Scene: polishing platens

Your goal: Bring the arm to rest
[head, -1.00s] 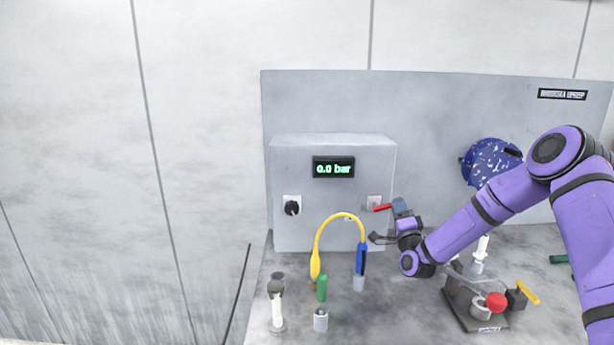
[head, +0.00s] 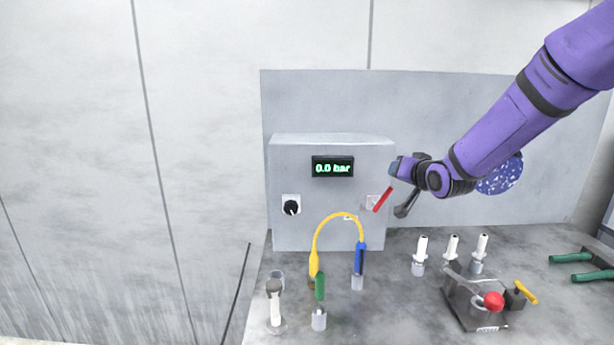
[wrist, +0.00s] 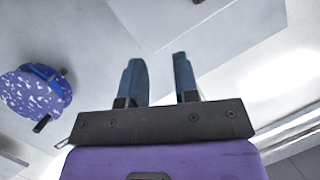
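My gripper (head: 395,168) is raised in front of the right side of the grey control box (head: 330,230). The wrist view shows its two blue-grey fingers (wrist: 160,80) spread apart with nothing between them. In the head view the gripper is just above the red lever (head: 383,200) on the box. The lever slants up to the right, and I cannot tell how much space separates it from the gripper. My purple arm reaches in from the upper right.
The box has a display (head: 333,167) reading 0.0 bar and a black knob (head: 291,207). A yellow hose (head: 338,217), white-topped posts (head: 451,247) and a clamp fixture (head: 470,310) stand on the bench. A blue speckled disc (head: 502,178) is behind my arm; it also shows in the wrist view (wrist: 35,92).

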